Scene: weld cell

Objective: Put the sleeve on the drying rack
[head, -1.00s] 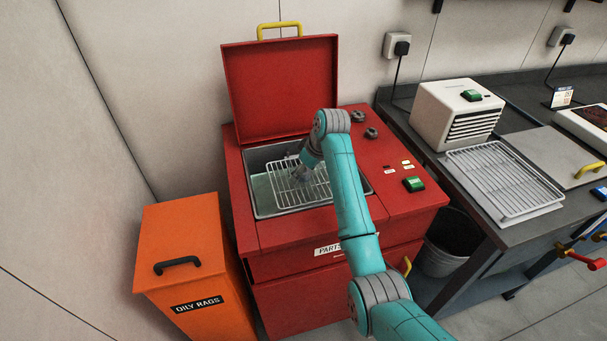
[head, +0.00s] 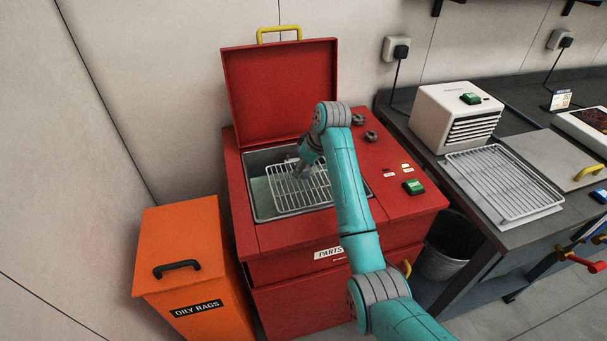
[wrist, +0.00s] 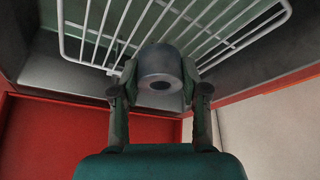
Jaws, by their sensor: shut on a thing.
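In the wrist view a grey metal sleeve (wrist: 160,72), a short cylinder with a hole in its end, sits between the two fingers of my gripper (wrist: 160,88), which is shut on it. A white wire basket (wrist: 95,30) lies just beyond the sleeve. In the head view my gripper (head: 301,168) is over the wire basket (head: 290,192) in the open tank of the red parts washer (head: 258,232); the sleeve is too hidden there to make out. The drying rack (head: 505,182), a white wire grid, lies on the grey bench at right, with nothing on it.
The washer's red lid (head: 280,88) stands open behind the tank. A white dryer box (head: 455,115) stands on the bench (head: 480,225) behind the rack. An orange oily rags bin (head: 185,250) is at left, and a grey bucket (head: 440,262) stands between washer and bench.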

